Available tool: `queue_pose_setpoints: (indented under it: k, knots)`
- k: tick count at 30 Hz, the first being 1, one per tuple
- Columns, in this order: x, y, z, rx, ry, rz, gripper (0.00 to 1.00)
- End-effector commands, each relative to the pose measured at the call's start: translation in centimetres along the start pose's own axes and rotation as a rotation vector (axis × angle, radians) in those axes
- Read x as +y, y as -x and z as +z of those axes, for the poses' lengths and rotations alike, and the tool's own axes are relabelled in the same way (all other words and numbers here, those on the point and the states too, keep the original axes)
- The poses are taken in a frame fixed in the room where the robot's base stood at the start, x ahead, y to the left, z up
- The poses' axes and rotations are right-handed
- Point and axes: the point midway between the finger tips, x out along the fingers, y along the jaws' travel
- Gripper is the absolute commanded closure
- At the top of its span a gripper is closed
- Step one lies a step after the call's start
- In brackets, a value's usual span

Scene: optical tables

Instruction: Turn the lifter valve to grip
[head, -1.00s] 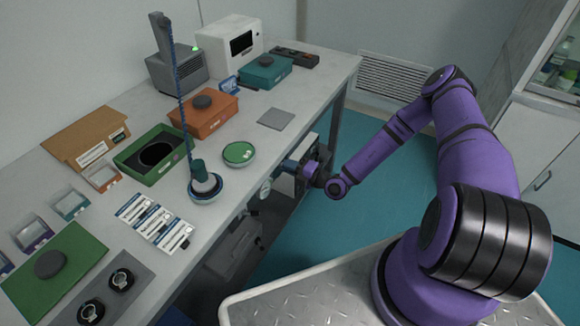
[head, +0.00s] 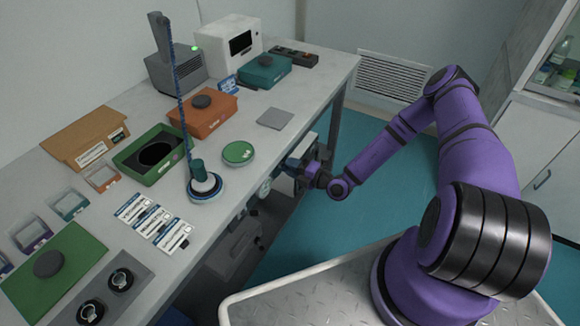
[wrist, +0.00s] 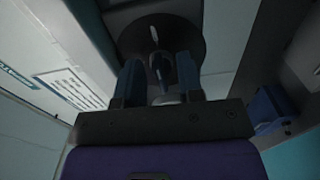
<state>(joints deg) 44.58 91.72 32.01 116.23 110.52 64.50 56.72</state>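The valve shows in the wrist view as a dark round plate (wrist: 190,28) with a small handle (wrist: 158,68) standing out from it. My gripper (wrist: 160,78) faces it, with its two blue fingers apart, one on each side of the handle. Gaps show between the fingers and the handle; I cannot tell if either finger touches it. In the head view my gripper (head: 293,164) is at the table's front edge and hides most of the valve. The vacuum lifter (head: 205,186), with its blue coiled hose, stands on the table.
The long table (head: 235,205) holds a green open box (head: 135,157), an orange box (head: 207,120), a teal box (head: 262,72) and a round green-topped dish (head: 238,153). A grey pad (head: 275,118) lies near the edge. The teal floor (head: 385,215) right of the table is clear.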

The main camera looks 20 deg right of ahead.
Motion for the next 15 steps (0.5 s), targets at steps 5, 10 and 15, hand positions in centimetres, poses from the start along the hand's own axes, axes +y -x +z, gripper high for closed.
queue_pose_setpoints:
  k: [5,10,15]
  knots:
    - [0.0,3.1,0.1,-0.003,-0.001,-0.001,0.66]
    - [0.0,6.3,0.1,-0.003,0.0,-0.002,0.66]
    - [-0.1,8.7,0.1,-0.002,-0.001,-0.001,0.66]
